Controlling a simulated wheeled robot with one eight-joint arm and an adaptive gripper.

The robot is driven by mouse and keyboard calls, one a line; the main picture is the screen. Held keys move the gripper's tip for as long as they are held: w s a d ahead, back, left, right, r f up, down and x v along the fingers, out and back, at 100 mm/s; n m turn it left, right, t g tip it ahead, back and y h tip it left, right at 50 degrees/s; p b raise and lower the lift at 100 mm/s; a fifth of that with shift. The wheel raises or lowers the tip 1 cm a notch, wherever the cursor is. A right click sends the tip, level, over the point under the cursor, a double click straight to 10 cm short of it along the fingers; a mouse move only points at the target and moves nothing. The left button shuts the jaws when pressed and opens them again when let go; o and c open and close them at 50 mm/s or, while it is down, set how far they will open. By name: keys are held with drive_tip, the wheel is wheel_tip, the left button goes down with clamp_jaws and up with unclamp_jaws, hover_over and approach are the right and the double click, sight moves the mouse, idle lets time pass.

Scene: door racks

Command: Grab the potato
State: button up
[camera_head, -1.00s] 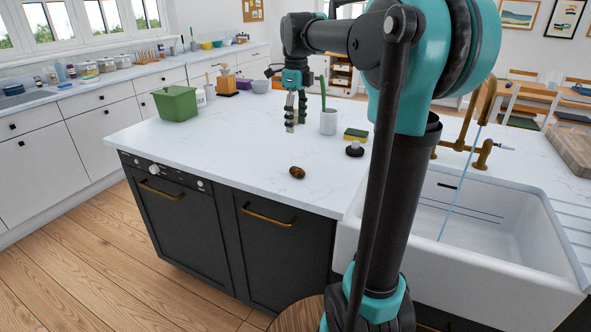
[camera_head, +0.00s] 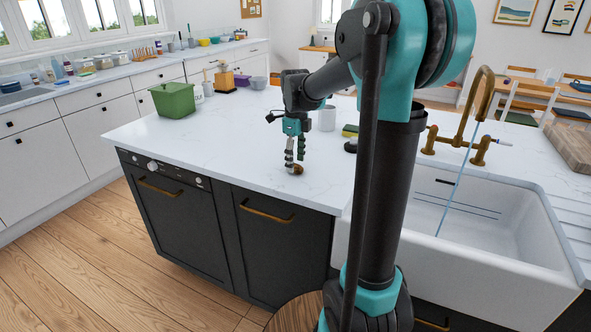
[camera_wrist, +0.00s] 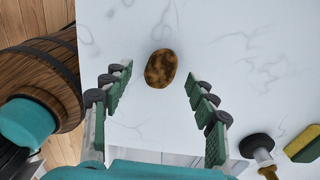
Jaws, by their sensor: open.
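The brown potato (camera_head: 297,169) lies on the white marble counter near its front edge. In the wrist view the potato (camera_wrist: 161,68) lies beyond the fingertips, roughly midway between them and a little above their line. My gripper (camera_head: 294,168) is open and points down at the counter, right beside the potato in the head view. In the wrist view both fingers of my gripper (camera_wrist: 158,82) are spread wide with nothing between them. I see no contact with the potato.
A green bin (camera_head: 174,100) stands at the counter's back left. A white pot (camera_head: 326,118), a yellow-green sponge (camera_wrist: 304,143) and a dark-headed brush (camera_wrist: 257,147) are right of my gripper. The white sink (camera_head: 480,220) is farther right. Counter left of the potato is clear.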

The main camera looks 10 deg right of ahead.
drive_tip(key=shift+f, duration=0.85)
drive_tip(key=c, duration=1.1)
